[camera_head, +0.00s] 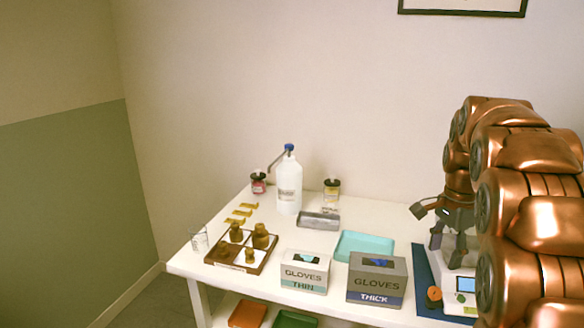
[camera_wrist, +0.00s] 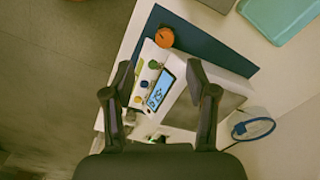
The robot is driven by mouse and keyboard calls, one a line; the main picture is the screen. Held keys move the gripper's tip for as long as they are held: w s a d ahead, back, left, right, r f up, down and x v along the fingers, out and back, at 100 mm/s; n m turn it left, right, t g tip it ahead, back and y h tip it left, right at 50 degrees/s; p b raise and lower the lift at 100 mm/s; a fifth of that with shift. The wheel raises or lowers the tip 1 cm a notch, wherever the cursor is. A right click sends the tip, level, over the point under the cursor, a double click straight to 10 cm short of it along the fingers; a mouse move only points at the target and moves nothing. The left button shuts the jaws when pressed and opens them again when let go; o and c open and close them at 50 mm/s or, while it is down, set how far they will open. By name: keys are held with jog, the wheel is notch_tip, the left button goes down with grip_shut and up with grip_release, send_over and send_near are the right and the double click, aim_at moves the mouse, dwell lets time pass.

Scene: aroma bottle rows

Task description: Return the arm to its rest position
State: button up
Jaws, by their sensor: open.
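My copper-coloured arm (camera_head: 530,190) fills the right side of the head view. My gripper (camera_head: 446,256) points down above a white device with a small display (camera_head: 466,284), at the right of the table. In the wrist view, my gripper (camera_wrist: 158,72) has its two dark fingers spread wide with nothing between them. The device (camera_wrist: 150,72) shows below and between the fingers, with its lit blue display and coloured buttons. Whether a fingertip touches the device I cannot tell.
An orange-topped item (camera_head: 434,296) stands on a blue mat (camera_head: 424,272) by the device. Nearby are grey and white glove boxes (camera_head: 377,280) (camera_head: 304,272) and a teal tray (camera_head: 364,244). Farther left are a white bottle (camera_head: 288,186), a divided tray of brown bottles (camera_head: 218,252) and a glass beaker (camera_head: 199,240).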

jog(key=s+a+f+n+g, duration=0.1)
jog(key=s+a+f+n, duration=0.45)
jog(key=s, duration=0.55)
jog(key=s+a+f+n+g, duration=0.1)
jog(key=s+a+f+n, duration=0.1)
jog(key=s+a+n, duration=0.55)
jog(key=s+a+f+n+g, duration=0.1)
jog(key=s+a+f+n, duration=0.45)
jog(key=s, duration=0.75)
notch_tip(320, 180, up, 19)
jog(key=w+a+m+t+p, duration=0.1)
jog(key=m+p, duration=0.1)
jog(key=p, duration=1.4)
jog(key=shift+a, duration=0.3)
